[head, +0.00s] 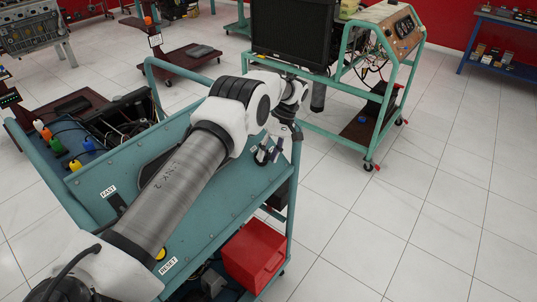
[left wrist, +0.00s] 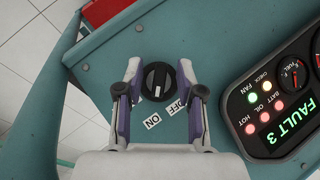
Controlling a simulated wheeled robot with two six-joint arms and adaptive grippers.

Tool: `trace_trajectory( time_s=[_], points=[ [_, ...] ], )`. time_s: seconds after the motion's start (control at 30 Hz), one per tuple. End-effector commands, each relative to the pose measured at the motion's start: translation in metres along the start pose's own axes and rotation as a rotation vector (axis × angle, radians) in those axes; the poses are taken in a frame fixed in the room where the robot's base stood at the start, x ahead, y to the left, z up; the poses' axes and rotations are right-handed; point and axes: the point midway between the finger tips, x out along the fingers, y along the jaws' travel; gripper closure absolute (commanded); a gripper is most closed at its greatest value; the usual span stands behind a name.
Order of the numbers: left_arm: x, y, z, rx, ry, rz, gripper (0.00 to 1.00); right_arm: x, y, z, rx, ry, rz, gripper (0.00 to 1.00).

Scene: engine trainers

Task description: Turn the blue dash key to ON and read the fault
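My left gripper (head: 266,152) is over the far end of the blue-green dash panel (head: 225,200). In the left wrist view its two fingers (left wrist: 159,70) stand apart, one on each side of a round black key knob (left wrist: 157,82). I see no hold on the knob's raised bar. The bar lies nearly upright in the picture, its lower end towards the ON label (left wrist: 153,121); the OFF label (left wrist: 176,106) is beside it. The gauge cluster (left wrist: 280,95) shows green text reading FAULT 3 (left wrist: 267,133). My right gripper is not in view.
Several lamps are lit on the cluster, including a green one by FAN (left wrist: 252,99). A red box (head: 254,255) sits low on the trolley. Open tiled floor (head: 430,220) lies at right.

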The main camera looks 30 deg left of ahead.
Motion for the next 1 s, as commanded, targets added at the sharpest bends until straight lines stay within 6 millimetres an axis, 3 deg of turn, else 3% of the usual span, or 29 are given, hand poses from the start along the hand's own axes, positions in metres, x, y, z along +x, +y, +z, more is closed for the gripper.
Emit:
trace_trajectory(
  time_s=[0.4,0.5,0.87,1.0],
  points=[
    [-0.075,-0.033,0.008,-0.001,0.001,0.002,0.62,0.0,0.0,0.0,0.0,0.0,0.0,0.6],
    [-0.085,-0.038,0.009,0.0,-0.001,0.0,0.62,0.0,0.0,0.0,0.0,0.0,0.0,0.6],
    [-0.087,-0.039,0.011,-0.013,0.018,-0.013,0.62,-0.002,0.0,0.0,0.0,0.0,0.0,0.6],
    [-0.077,-0.033,0.017,-0.144,0.236,-0.103,0.62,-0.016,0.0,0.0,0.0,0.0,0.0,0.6]
  ],
)
